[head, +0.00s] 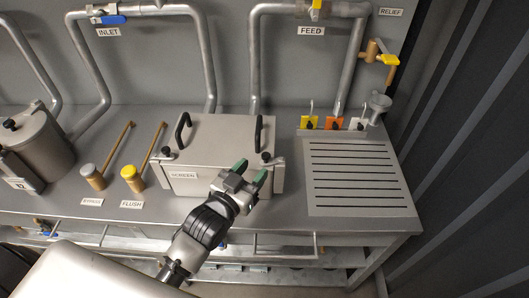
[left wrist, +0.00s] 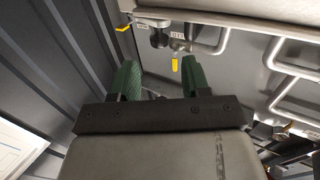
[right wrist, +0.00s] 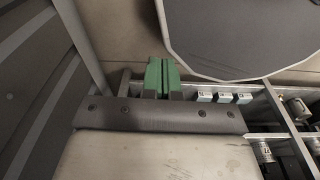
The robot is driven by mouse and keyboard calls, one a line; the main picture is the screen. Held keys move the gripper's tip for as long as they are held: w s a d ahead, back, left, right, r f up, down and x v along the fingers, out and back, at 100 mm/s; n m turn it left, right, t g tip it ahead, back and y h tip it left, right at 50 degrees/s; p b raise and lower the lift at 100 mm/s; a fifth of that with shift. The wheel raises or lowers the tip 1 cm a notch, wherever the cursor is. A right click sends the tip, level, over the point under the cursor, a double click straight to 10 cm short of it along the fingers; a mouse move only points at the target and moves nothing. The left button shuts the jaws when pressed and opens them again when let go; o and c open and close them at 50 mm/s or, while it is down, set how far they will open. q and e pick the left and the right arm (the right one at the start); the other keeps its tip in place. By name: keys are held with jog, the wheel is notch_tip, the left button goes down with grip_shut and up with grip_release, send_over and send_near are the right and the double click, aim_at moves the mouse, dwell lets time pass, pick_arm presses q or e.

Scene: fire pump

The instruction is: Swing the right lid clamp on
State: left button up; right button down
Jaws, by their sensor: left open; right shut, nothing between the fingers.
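The steel box labelled SCREEN (head: 183,175) stands on the bench with its flat lid (head: 220,130) down and two black handles on top. The right lid clamp (head: 266,156) shows a black knob at the lid's front right corner. The left clamp (head: 167,153) sits at the front left corner. My left gripper (head: 251,172) is open at the box's front right, its green fingers close to the right clamp; contact cannot be told. Its fingers also show apart in the left wrist view (left wrist: 158,78). My right gripper (right wrist: 162,77) is shut and empty, outside the head view.
A slotted drain plate (head: 359,175) lies right of the box, with several coloured tags (head: 333,123) on hooks behind it. Pipes run along the back wall. A rail (head: 305,240) runs along the bench front.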

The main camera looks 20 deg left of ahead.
aim_at(263, 155)
pick_arm(q)
jog(key=shift+p+x, duration=0.35)
jog(key=shift+x, duration=2.55)
pick_arm(e)
jog(key=shift+w+a+r, duration=0.1)
jog(key=shift+w+r, duration=0.2)
jog(key=shift+w, duration=0.3)
jog(key=shift+w+a+r, duration=0.1)
jog(key=shift+w+r, duration=0.15)
jog(key=shift+w, duration=0.3)
jog(key=shift+s, duration=0.1)
pick_arm(q)
jog(key=shift+c, duration=0.8)
jog(key=c, duration=0.7)
jog(key=shift+w+a+m+h, duration=0.2)
jog(key=shift+m+h, duration=0.4)
jog(key=shift+h, duration=0.3)
jog(key=shift+w+a+m+g+h, duration=0.1)
jog(key=shift+w+m+g+h, duration=0.05)
jog(key=shift+m+g+h, duration=0.45)
jog(key=shift+w+a+m+g+h, duration=0.15)
jog(key=shift+m+g+h, duration=0.2)
jog(key=shift+h, duration=0.45)
pick_arm(e)
jog(key=shift+s+d+f, duration=0.15)
jog(key=shift+s+d, duration=0.05)
jog(key=shift+s, duration=0.1)
pick_arm(q)
jog(key=shift+d, duration=0.1)
